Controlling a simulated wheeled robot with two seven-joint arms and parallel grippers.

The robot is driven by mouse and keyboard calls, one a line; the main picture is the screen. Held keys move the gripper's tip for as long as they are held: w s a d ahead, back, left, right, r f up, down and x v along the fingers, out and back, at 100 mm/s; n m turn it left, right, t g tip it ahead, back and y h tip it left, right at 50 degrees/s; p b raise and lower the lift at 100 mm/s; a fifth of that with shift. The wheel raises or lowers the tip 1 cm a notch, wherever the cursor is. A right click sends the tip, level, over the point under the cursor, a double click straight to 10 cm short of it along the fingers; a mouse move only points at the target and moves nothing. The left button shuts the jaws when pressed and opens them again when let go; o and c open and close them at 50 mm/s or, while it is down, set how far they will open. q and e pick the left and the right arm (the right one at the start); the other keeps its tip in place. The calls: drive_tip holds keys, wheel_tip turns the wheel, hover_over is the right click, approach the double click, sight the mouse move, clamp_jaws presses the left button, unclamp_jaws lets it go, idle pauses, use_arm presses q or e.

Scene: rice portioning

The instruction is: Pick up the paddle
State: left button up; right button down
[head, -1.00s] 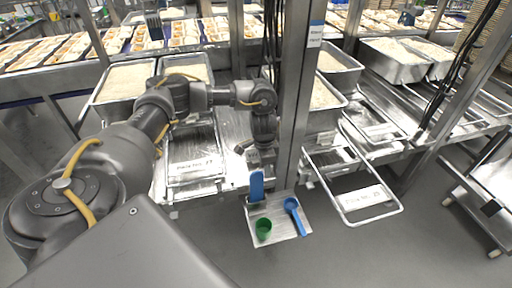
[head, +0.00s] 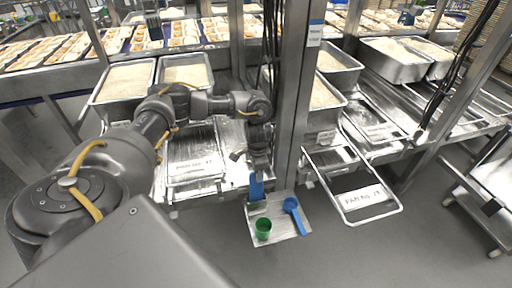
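The blue paddle (head: 256,188) stands upright at the back left of a small metal tray (head: 280,229) in the head view. My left gripper (head: 259,172) points down right at the paddle's upper end and covers part of it. Its fingers are small and dark here, so I cannot tell whether they are open or shut on the paddle. My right gripper is not in view.
A green cup (head: 263,228) and a blue scoop (head: 295,215) lie on the same tray. A steel post (head: 290,110) rises close to the right of my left gripper. Rice pans (head: 125,82) stand behind on the rack, and an empty pan frame (head: 352,190) is to the right.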

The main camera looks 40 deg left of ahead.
use_arm(q)
wheel_tip(320, 180, down, 4)
drive_tip(key=shift+s+f+p, duration=0.15)
drive_tip(key=shift+f+p, duration=0.05)
drive_tip(key=shift+p, duration=0.2)
drive_tip(key=shift+c, duration=0.2)
clamp_jaws()
